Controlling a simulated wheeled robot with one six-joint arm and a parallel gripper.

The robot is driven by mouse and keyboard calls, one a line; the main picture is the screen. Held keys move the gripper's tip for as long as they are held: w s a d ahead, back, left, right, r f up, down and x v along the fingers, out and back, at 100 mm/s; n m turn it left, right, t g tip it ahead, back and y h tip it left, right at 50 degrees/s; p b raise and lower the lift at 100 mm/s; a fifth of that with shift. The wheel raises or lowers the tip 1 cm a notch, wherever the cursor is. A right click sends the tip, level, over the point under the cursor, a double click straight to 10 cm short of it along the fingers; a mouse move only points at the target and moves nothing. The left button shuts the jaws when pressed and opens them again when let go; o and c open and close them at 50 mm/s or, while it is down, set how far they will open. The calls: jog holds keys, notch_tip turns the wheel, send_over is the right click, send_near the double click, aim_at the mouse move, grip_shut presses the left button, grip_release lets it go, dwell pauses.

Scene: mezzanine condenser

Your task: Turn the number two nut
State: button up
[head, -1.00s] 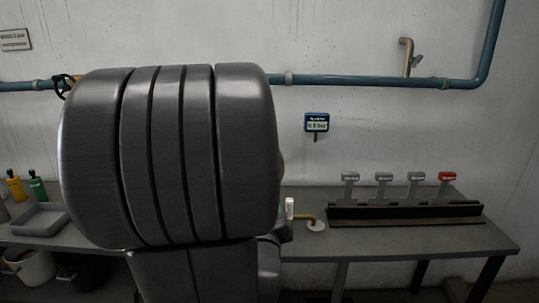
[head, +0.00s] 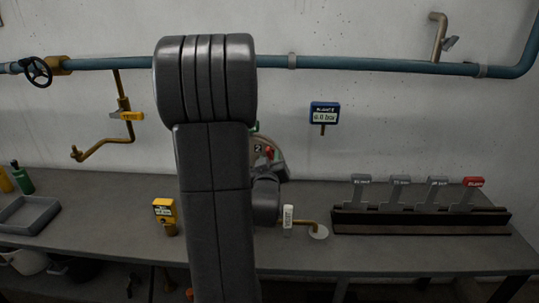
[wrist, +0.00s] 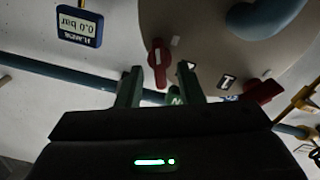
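A round pale plate stands behind my arm in the head view (head: 279,151), with a "2" tag and a red part (head: 269,153) showing. In the wrist view, which looks inverted, the plate (wrist: 203,32) carries a red nut-like piece (wrist: 158,58) near my fingertips and another red piece (wrist: 263,91) at the right. A "1" tag (wrist: 227,82) shows on it; a tag nearer my right finger is too small to read. My gripper (wrist: 160,72) has its fingers apart, with no clear hold on anything. A small green marked piece (wrist: 175,97) shows between the fingers. My arm hides the gripper in the head view.
A blue gauge (head: 324,113) reads 0.0 bar on the wall. A valve marked VENT (head: 288,218) stands right of my arm. A rack with several tagged tools (head: 420,219) is on the bench at right.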

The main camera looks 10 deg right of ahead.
jog(key=shift+w+d, duration=0.2)
jog(key=shift+w, duration=0.45)
jog(key=shift+c, duration=0.4)
grip_shut()
